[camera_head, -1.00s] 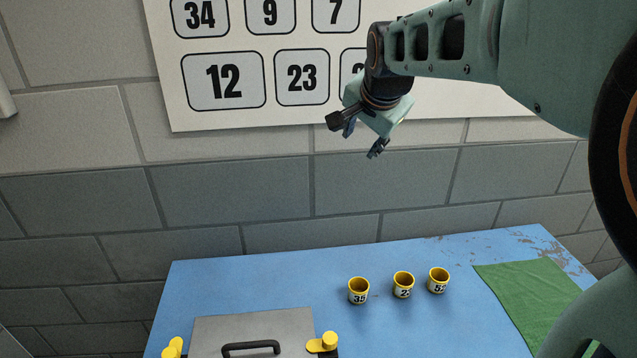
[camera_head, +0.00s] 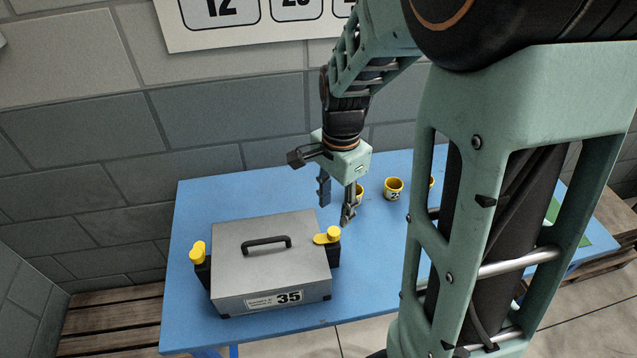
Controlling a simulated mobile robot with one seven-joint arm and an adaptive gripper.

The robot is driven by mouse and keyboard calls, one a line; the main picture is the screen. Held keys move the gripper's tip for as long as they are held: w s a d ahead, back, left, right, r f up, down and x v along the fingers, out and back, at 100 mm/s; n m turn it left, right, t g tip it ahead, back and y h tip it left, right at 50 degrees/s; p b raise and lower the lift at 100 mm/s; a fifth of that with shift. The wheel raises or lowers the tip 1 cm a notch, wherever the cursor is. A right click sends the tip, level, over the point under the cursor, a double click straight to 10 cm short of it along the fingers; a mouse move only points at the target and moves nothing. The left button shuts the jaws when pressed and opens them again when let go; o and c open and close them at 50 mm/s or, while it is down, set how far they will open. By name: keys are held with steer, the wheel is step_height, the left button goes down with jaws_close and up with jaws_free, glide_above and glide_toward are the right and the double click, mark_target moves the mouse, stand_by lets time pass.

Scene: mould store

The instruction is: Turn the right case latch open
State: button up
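A grey metal case (camera_head: 240,277) with a black top handle (camera_head: 266,243) and a label reading 35 stands on the blue table. The right case latch (camera_head: 327,236) is a yellow knob on a black mount at the case's right side. The left case latch (camera_head: 198,252) is a similar yellow knob on the left side. My gripper (camera_head: 335,212) points down above the table, just behind and above the right latch in the picture. Its two fingers are apart with nothing between them. I cannot see it touching the latch.
Yellow numbered cups (camera_head: 394,188) stand on the blue table (camera_head: 200,210) behind and right of my gripper, partly hidden by my arm. A green cloth (camera_head: 553,212) lies at the right. A wall with a number chart (camera_head: 180,30) is behind. Wooden pallets (camera_head: 110,318) flank the table.

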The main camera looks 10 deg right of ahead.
mark_target(333, 231)
step_height(333, 231, down, 8)
steer(key=shift+w+f, duration=0.1)
steer(key=shift+f, duration=0.1)
steer(key=shift+c, duration=0.4)
jaws_close()
